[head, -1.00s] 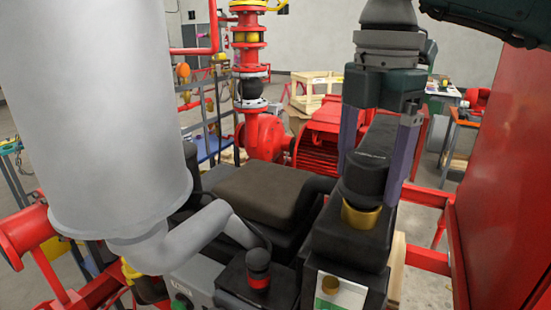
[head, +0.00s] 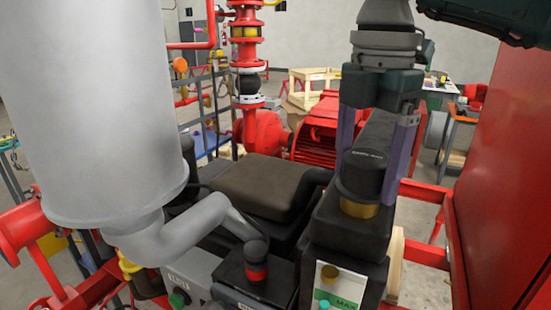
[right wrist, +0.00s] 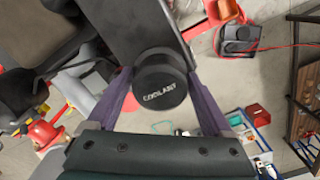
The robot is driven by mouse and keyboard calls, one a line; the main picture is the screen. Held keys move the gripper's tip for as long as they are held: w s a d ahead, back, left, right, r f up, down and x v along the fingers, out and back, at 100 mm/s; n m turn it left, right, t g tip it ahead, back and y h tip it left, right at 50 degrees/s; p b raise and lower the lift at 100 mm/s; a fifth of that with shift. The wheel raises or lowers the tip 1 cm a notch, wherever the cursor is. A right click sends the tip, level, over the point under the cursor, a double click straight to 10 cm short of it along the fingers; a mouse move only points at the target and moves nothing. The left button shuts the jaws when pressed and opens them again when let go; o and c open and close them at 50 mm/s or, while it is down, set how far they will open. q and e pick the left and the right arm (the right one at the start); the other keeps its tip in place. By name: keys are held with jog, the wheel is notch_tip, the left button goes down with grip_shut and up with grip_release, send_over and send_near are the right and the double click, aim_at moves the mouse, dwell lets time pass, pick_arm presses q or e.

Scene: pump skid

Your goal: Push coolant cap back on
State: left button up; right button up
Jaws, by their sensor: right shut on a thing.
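The black round coolant cap (head: 362,172) is between the fingers of my right gripper (head: 367,187), which is shut on it. The cap sits upright over the brass filler neck (head: 358,208) on top of the black coolant tank (head: 340,240). A lower band of the brass neck still shows under the cap's rim. In the right wrist view the cap (right wrist: 158,84) faces the camera with the word COOLANT on top, a purple-grey finger on each side. My left gripper is not in view.
A large grey cylinder with a bent pipe (head: 95,110) fills the left. A black block with a brown-grey top (head: 262,188) lies beside the tank. A red panel (head: 500,160) stands close on the right. A red-banded black cap (head: 256,262) is in front.

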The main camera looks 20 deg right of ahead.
jog(key=o, duration=1.3)
jog(key=shift+w+r+b, duration=0.1)
jog(key=shift+r+b, duration=0.25)
notch_tip(320, 180, up, 3)
jog(key=shift+f+b, duration=0.15)
jog(key=shift+b, duration=0.8)
notch_tip(320, 180, up, 6)
jog(key=shift+f, duration=0.15)
jog(key=shift+r, duration=0.45)
